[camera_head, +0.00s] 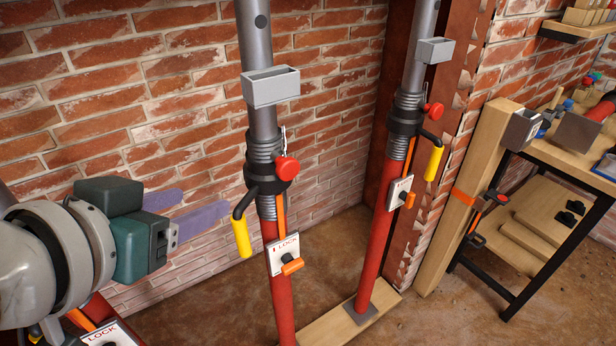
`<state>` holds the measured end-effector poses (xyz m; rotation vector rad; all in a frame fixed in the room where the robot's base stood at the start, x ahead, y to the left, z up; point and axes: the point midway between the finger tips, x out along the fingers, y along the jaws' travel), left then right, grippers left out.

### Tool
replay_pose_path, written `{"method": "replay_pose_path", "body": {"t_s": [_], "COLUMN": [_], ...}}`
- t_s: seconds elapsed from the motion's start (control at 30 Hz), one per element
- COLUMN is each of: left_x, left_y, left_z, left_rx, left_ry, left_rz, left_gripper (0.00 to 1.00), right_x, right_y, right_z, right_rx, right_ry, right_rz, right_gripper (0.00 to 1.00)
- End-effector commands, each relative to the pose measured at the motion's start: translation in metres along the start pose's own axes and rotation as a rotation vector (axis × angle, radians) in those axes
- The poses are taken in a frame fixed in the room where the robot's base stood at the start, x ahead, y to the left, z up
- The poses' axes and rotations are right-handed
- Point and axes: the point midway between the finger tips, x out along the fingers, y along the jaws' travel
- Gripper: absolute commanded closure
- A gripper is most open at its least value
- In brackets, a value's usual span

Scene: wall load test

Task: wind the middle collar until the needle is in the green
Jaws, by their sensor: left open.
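The middle prop (281,290) has a red lower tube and a grey threaded upper tube. Its black collar (262,177) carries a red knob (287,168) and a crank with a yellow grip (242,238) hanging down at the left. A white LOCK plate (283,254) with an orange lever (292,266) sits below. A grey box (270,87) is fixed higher up; no needle or green zone shows. My left gripper (205,204) is open and empty, left of the collar and apart from the yellow grip. My right gripper is out of view.
A similar right prop (377,238) stands on a wooden sill board (325,326). A third LOCK plate (107,335) shows at bottom left, partly behind my arm. A brick wall (110,100) lies behind. A workbench (580,165) stands at right beside a wooden post (462,200).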

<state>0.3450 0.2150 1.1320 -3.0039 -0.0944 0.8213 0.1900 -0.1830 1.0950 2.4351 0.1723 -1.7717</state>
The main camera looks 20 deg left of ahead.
Motion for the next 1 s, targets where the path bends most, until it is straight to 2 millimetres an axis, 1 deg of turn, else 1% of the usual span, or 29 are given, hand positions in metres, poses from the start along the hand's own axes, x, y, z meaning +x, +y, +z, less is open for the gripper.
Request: {"method": "replay_pose_path", "body": {"t_s": [0.03, 0.07, 0.1, 0.17, 0.2, 0.27, 0.3, 0.4, 0.5, 0.6, 0.73, 0.87, 1.0], "left_x": [0.028, 0.037, 0.048, 0.064, 0.074, 0.089, 0.098, 0.116, 0.128, 0.134, 0.136, 0.144, 0.165], "left_y": [0.0, -0.001, -0.002, -0.003, -0.004, -0.006, -0.006, -0.007, -0.009, -0.009, -0.009, -0.01, -0.012], "left_z": [0.034, 0.04, 0.05, 0.063, 0.072, 0.086, 0.095, 0.113, 0.126, 0.132, 0.132, 0.124, 0.112], "left_rx": [-0.009, -0.014, -0.02, -0.027, -0.031, -0.037, -0.042, -0.05, -0.056, -0.059, -0.06, -0.06, -0.059], "left_ry": [0.045, 0.074, 0.111, 0.17, 0.207, 0.264, 0.301, 0.387, 0.456, 0.502, 0.53, 0.536, 0.536], "left_rz": [-0.008, -0.012, -0.018, -0.026, -0.031, -0.039, -0.043, -0.051, -0.057, -0.06, -0.062, -0.062, -0.062], "left_gripper": [0.39, 0.39, 0.39, 0.39, 0.39, 0.39, 0.39, 0.39, 0.39, 0.39, 0.39, 0.39, 0.39], "right_x": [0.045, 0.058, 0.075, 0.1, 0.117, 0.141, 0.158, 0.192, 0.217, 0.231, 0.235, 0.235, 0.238], "right_y": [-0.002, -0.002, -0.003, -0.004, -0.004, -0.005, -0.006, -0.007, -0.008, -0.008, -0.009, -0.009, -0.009], "right_z": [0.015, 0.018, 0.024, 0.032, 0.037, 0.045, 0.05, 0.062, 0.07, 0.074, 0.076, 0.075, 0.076], "right_rx": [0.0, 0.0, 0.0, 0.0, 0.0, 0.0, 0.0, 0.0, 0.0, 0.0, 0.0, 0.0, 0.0], "right_ry": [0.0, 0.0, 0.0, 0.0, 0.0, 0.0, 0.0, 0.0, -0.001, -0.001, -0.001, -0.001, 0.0], "right_rz": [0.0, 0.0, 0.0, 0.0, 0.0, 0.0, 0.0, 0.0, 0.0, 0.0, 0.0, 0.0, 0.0], "right_gripper": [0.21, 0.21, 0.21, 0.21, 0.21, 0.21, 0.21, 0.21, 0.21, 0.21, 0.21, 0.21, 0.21]}}
